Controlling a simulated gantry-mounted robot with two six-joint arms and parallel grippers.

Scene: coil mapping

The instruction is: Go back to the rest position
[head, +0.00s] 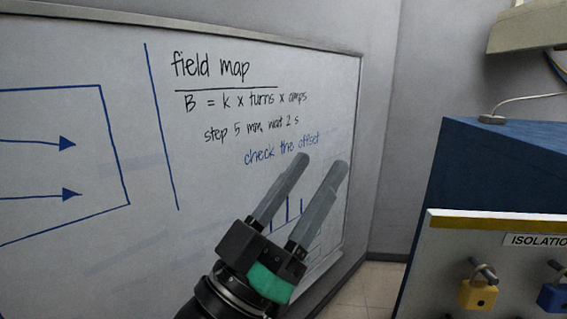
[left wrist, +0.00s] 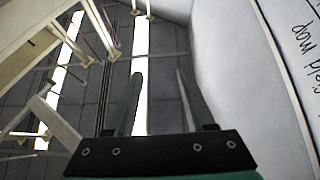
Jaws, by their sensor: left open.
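My left gripper (head: 320,172) is raised in front of the whiteboard in the head view, its two grey fingers pointing up and to the right. The fingers are apart with nothing between them. In the left wrist view the left gripper (left wrist: 158,82) also shows open and empty, with ceiling panels and light strips behind it. My right gripper is in neither view.
A whiteboard (head: 215,190) with "field map" notes covers the left wall. At the right stand a blue cabinet (head: 490,165) and an isolation board (head: 450,250) with a yellow padlock (head: 478,296) and a blue padlock (head: 553,298). Some floor (head: 375,285) shows between.

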